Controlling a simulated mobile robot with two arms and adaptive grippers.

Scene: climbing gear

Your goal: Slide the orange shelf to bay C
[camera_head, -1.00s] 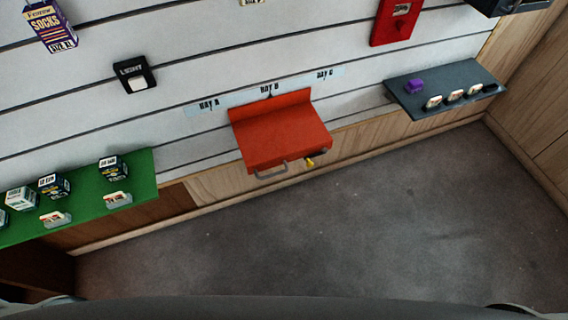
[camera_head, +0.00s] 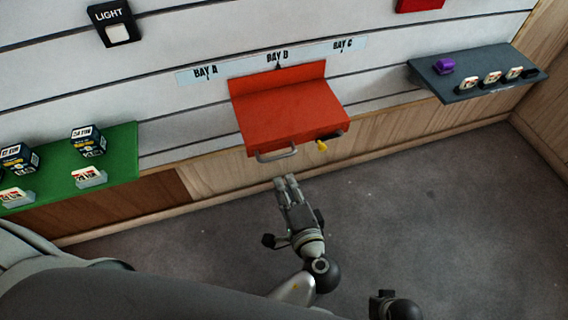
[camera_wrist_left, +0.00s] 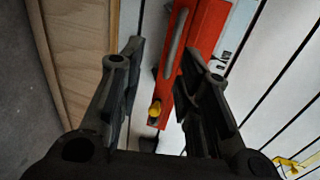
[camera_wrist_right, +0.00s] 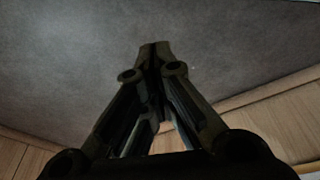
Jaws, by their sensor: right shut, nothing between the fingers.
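The orange shelf (camera_head: 285,110) hangs on the slatted wall under the middle label, bay B. A grey handle (camera_head: 277,153) is on its front edge at left, and a yellow knob (camera_head: 321,146) is at the front right. The bay C label (camera_head: 343,44) is up and to the right. My left gripper (camera_head: 286,181) is just below and in front of the handle, apart from it. In the left wrist view its fingers (camera_wrist_left: 162,55) are open, with the handle (camera_wrist_left: 178,35) and yellow knob (camera_wrist_left: 155,110) showing beyond. My right gripper (camera_wrist_right: 154,55) is shut and empty, pointing over the floor.
A dark grey shelf (camera_head: 455,92) with a purple item and several cards stands to the right. A green shelf (camera_head: 122,160) with boxes is at left. A light switch (camera_head: 113,22) is above it. Wall is bare between the orange and grey shelves.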

